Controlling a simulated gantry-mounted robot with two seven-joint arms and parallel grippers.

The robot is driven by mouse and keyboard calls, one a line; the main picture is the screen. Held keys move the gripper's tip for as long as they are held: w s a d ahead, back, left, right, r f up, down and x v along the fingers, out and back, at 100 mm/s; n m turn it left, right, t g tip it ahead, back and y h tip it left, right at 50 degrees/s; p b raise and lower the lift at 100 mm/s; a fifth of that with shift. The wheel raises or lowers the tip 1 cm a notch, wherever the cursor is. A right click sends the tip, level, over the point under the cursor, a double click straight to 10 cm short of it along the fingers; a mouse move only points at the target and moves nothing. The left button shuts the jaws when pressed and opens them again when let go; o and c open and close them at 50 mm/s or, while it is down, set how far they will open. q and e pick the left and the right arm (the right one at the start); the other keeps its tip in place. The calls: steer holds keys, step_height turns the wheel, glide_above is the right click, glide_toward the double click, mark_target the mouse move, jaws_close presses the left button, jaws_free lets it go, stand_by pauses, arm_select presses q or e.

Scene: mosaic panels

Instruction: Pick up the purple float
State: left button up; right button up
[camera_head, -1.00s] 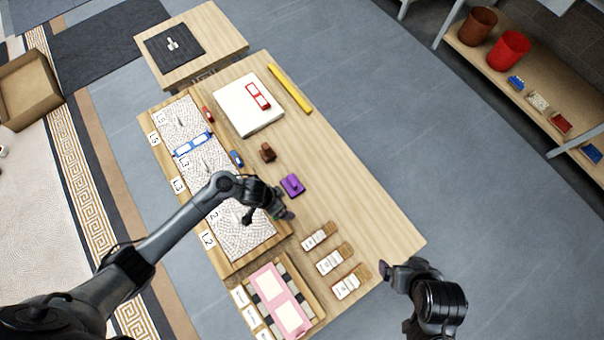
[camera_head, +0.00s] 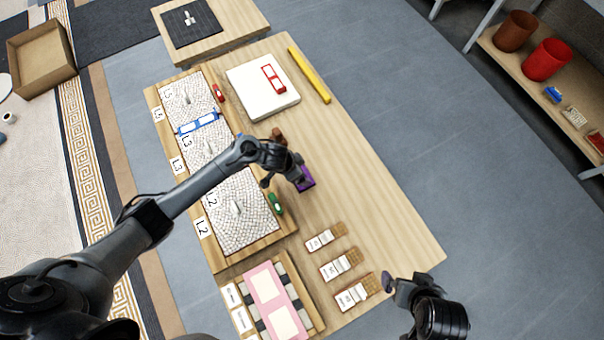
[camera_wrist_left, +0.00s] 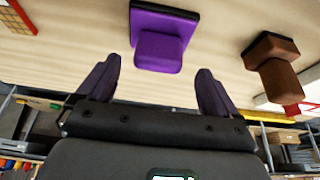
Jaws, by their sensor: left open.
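The purple float (camera_head: 306,182) lies on the wooden table, right of the mosaic panels. In the left wrist view the purple float (camera_wrist_left: 160,38) shows its block handle toward me, ahead of and between my fingers. My left gripper (camera_head: 290,179) is just beside the float in the head view and hides part of it. In the wrist view my left gripper (camera_wrist_left: 157,88) is open and empty, apart from the float. My right gripper (camera_head: 391,290) hangs near the table's front right edge; its finger opening is not clear.
A brown float (camera_head: 278,136) stands close to the purple one and also shows in the wrist view (camera_wrist_left: 272,65). A green float (camera_head: 276,203) lies by the panel edge. The table's right side (camera_head: 365,190) is clear.

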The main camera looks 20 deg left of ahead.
arm_select(q)
steer(key=b+x, duration=0.2)
steer(key=x, duration=0.2)
steer(key=shift+s+d+f+b, duration=0.1)
steer(key=shift+b, duration=0.25)
steer(key=shift+d+f, duration=0.15)
steer(key=shift+f, duration=0.25)
steer(key=c, duration=1.2)
